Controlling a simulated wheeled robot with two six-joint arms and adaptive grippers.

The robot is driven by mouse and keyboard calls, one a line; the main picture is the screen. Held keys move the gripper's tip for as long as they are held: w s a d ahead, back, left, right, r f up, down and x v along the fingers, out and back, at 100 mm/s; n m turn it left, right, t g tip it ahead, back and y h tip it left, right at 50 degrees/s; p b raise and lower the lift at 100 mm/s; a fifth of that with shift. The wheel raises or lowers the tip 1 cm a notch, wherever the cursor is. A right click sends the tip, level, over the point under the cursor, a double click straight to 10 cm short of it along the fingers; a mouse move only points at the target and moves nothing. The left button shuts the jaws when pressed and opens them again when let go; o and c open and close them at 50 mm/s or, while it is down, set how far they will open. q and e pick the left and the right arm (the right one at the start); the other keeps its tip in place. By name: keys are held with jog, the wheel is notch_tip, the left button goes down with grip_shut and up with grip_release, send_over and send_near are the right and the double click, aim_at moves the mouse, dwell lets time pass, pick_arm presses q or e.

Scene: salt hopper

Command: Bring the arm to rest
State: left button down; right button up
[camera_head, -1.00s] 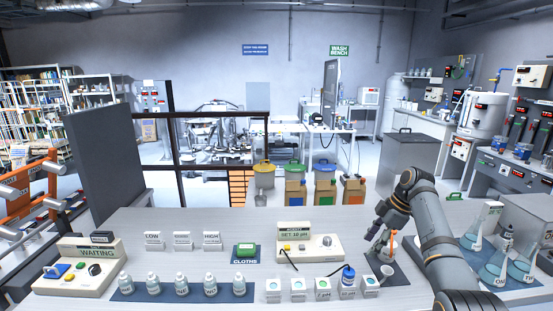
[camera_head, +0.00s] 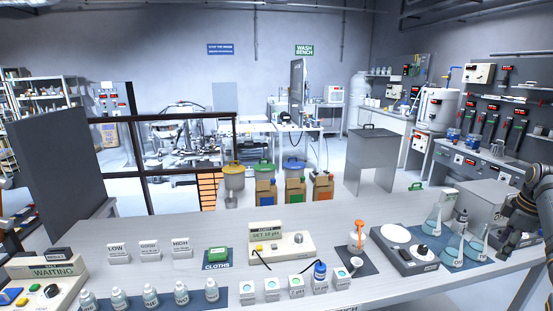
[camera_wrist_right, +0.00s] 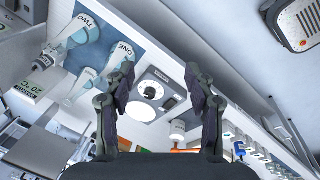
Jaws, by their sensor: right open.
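My right arm comes in at the right edge of the head view, with my right gripper (camera_head: 507,246) just off the bench's right end, near the flasks. In the right wrist view my right gripper (camera_wrist_right: 160,80) has its two fingers wide apart with nothing between them. My left gripper is not in view.
A grey box (camera_head: 476,209) stands behind the flasks.

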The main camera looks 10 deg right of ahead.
jog(key=s+d+f+m+g+h, duration=0.15)
jog(key=s+d+f+h, duration=0.4)
jog(key=f, duration=0.65)
jog(key=s+d+f+m+g+h, duration=0.1)
jog(key=s+d+f+m+h, duration=0.15)
jog(key=s+d+f, duration=0.7)
jog(key=s+f+t, duration=0.3)
jog(key=s+f, duration=1.2)
jog(key=s+a+f+m+y, duration=0.1)
jog(key=s+a+f+y, duration=0.15)
jog(key=a+f, duration=0.8)
jog(key=s+a+f+y, duration=0.1)
jog(key=s+a+f, duration=0.2)
jog(key=a+f, duration=0.7)
jog(key=s+a+f+m+y, duration=0.1)
jog(key=a+f, duration=0.3)
jog(key=a, duration=1.3)
jog(key=s+a+f+m+g+y, duration=0.1)
jog(key=a+f, duration=0.4)
jog(key=a, duration=1.3)
jog(key=s+y, duration=0.1)
jog(key=y, duration=0.1)
jog(key=shift+a+f+y, duration=0.2)
jog(key=shift+a+y, duration=0.05)
jog(key=shift+y, duration=0.1)
